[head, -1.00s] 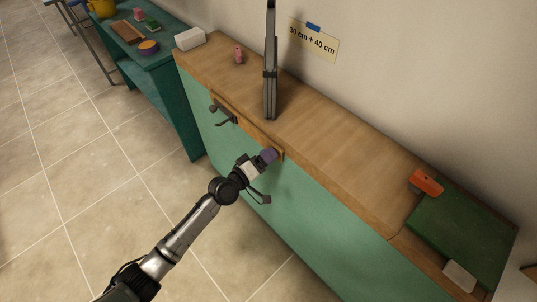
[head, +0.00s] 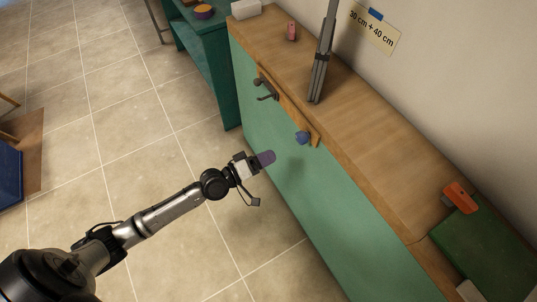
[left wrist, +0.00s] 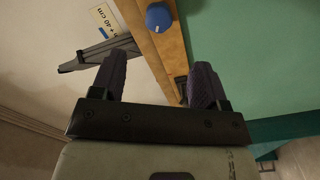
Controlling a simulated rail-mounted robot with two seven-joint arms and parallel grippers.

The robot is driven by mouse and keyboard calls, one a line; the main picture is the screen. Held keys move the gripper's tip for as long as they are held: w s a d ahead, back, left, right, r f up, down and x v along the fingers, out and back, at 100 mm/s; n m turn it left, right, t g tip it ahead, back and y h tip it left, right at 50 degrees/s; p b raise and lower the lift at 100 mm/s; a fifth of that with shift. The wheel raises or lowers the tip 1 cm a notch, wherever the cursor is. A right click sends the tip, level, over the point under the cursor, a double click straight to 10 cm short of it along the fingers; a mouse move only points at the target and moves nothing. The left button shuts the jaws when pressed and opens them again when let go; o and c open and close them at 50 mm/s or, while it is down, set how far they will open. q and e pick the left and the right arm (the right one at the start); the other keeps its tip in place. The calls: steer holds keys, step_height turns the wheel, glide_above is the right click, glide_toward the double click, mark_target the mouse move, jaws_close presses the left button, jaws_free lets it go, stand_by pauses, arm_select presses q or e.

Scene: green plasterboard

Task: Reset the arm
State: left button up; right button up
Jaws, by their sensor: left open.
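My left gripper (head: 266,159) is open and empty in front of the green front of the cabinet (head: 330,205). Its two purple fingers stand apart in the left wrist view (left wrist: 158,80), with nothing between them. A blue knob (head: 302,138) sits on a wooden rail (head: 288,103) at the cabinet's front edge. It also shows in the left wrist view (left wrist: 158,17). The left gripper is apart from the knob, to its left and lower in the head view. My right gripper is not in view.
Dark hooks (head: 265,90) are on the wooden rail. On the wooden top (head: 375,135) stand a grey post (head: 320,65), a small pink item (head: 291,31), an orange tool (head: 460,196) and a green board (head: 490,240). The tiled floor (head: 150,150) at left is mostly clear.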

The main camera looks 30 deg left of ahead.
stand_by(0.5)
arm_select(q)
steer(key=s+d+f+m+g+y, duration=0.1)
steer(key=s+f+m+g+y, duration=0.2)
steer(key=s+f+m+g, duration=0.55)
steer(key=s+a+r+m+g+y+p, duration=0.25)
steer(key=s+r+y, duration=0.25)
steer(key=s+r, duration=0.3)
steer(key=s+d+n+g+p, duration=0.2)
steer(key=s+d+p, duration=0.15)
steer(key=s, duration=0.65)
step_height(320, 180, up, 37)
steer(key=p, duration=3.7)
steer(key=shift+w+a+f, duration=0.15)
steer(key=shift+a+f, duration=0.05)
steer(key=shift+a, duration=0.05)
